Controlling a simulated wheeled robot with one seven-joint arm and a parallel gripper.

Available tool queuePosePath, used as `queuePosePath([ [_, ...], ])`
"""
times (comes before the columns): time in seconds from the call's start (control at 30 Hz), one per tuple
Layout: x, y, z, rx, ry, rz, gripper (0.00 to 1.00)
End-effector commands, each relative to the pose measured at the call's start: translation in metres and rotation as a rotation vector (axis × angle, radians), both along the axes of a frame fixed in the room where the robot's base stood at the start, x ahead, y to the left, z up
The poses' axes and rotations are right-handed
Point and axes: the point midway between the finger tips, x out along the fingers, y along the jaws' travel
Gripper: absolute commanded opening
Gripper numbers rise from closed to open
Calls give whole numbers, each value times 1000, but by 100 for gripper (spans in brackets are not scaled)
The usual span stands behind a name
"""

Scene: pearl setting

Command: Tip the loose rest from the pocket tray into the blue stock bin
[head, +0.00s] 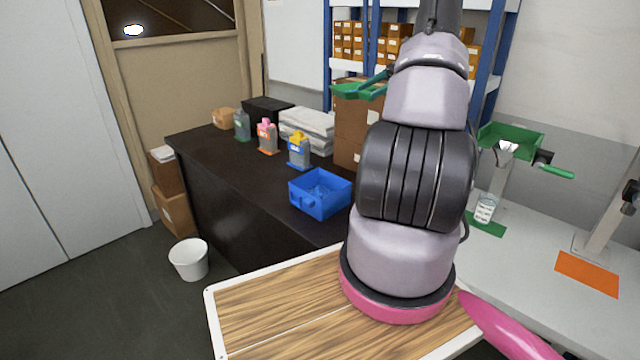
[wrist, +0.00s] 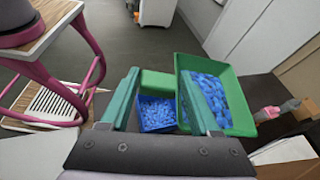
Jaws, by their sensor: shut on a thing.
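The green pocket tray (wrist: 248,125) is in my gripper (wrist: 160,80), whose teal fingers close on its green handle block (wrist: 157,84). Many small blue pieces (wrist: 212,95) lie in the tray. In the head view the tray (head: 358,92) hangs in the air to the left of my arm, high above the counter; its exact tilt I cannot tell. The blue stock bin (head: 320,206) stands on the dark counter. The wrist view shows the bin (wrist: 157,126) below the handle, beside the tray, with blue pieces inside; the tray and fingers hide part of it.
Behind the bin on the dark counter (head: 215,148) stand several bottles (head: 299,153), a folded white stack (head: 307,125) and boxes. A second green tray (head: 512,137) stands on a holder at right. A white bucket (head: 189,260) is on the floor.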

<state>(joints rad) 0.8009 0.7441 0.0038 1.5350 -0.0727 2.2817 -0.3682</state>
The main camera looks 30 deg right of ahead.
Motion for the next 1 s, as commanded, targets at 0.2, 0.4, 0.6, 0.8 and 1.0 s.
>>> queuePosePath([
  [0.2, 9, -37, -15, 1, -3, 83, 0],
  [0.4, 12, -48, -18, 0, -2, 102, 0],
  [0.6, 12, -49, -18, 0, -2, 103, 0],
  [0.8, 11, -45, -21, -19, -1, 106, 0],
  [1.0, 11, -37, -32, -87, -7, 107, 0],
])
